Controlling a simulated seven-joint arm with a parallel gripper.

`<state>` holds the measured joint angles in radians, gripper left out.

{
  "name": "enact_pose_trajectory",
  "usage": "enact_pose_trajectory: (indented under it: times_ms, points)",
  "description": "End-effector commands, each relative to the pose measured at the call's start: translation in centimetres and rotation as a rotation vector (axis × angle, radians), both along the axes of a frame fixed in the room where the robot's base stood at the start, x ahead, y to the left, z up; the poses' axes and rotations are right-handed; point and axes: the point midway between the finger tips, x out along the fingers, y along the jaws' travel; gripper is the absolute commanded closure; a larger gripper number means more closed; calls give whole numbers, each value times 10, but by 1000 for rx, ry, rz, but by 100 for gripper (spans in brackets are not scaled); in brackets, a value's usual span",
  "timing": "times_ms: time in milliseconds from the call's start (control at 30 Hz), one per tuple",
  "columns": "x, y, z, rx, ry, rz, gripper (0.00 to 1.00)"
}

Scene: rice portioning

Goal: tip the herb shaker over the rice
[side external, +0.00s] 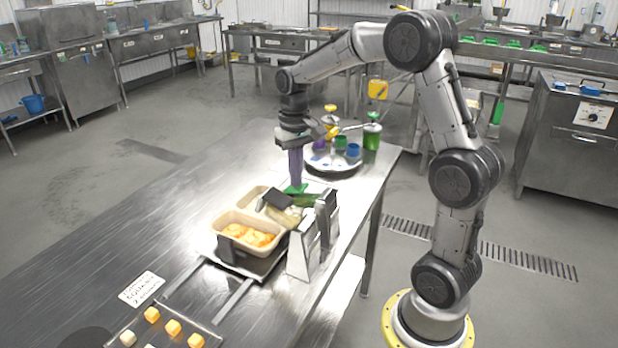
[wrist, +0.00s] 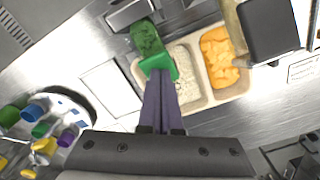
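The herb shaker, with a bright green end and a darker, herb-green body (wrist: 148,38), is at the tips of my gripper's long purple fingers. My gripper (wrist: 160,80) points down, its fingers close together and apparently shut on the shaker's bright green end. In the side view, the gripper (side external: 295,183) is above the back of the food tray, and the shaker (side external: 305,200) lies nearly level. The rice (wrist: 186,78) fills one compartment of the beige tray (wrist: 212,102), beside and below the shaker's bright end. The fingers and shaker hide part of the grip and tray.
Orange food (side external: 248,234) fills the tray's front compartment. Upright metal stands (side external: 303,252) are close on the right. A round carousel (side external: 330,168) with coloured containers is behind. Small cubes (side external: 172,327) and a white label card (side external: 141,289) lie at the front left. The left tabletop is mostly clear.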

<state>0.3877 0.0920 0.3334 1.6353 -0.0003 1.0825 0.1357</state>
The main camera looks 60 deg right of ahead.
Motion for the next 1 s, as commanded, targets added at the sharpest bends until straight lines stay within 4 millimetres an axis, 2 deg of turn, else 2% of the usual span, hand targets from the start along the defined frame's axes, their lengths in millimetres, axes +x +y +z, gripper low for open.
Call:
enact_pose_trajectory:
  times_ms: [467,1000]
  points:
    - [-1,0,2,1,0,0,100]
    - [-10,0,36,-1,-3,0,100]
